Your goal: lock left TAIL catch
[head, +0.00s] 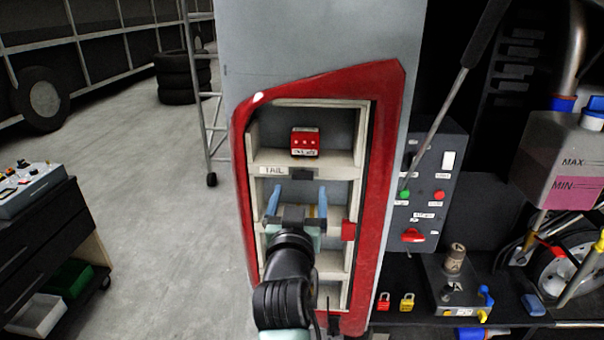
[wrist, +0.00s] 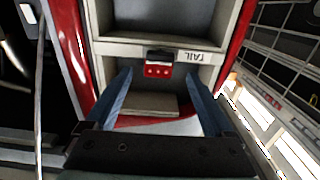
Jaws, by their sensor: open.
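The TAIL label (head: 278,170) is on a cream shelf edge inside the red-framed opening. A small dark piece (head: 302,174), perhaps the catch, sits on that edge just right of the label. A red block with pale dots (head: 305,142) is just above it. In the wrist view, which is upside down, the label (wrist: 197,57), dark piece (wrist: 160,54) and red block (wrist: 158,71) show close together. My gripper (head: 297,192) is open and empty, just below the dark piece, its blue fingers apart on either side. Whether the catch is locked I cannot tell.
A red block (head: 348,230) sits at the right inner side of the red frame (head: 387,130). A grey control box (head: 432,180) with a slanting lever stands to the right. Red and yellow padlocks (head: 406,303) are at lower right. Open floor (head: 150,190) lies left.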

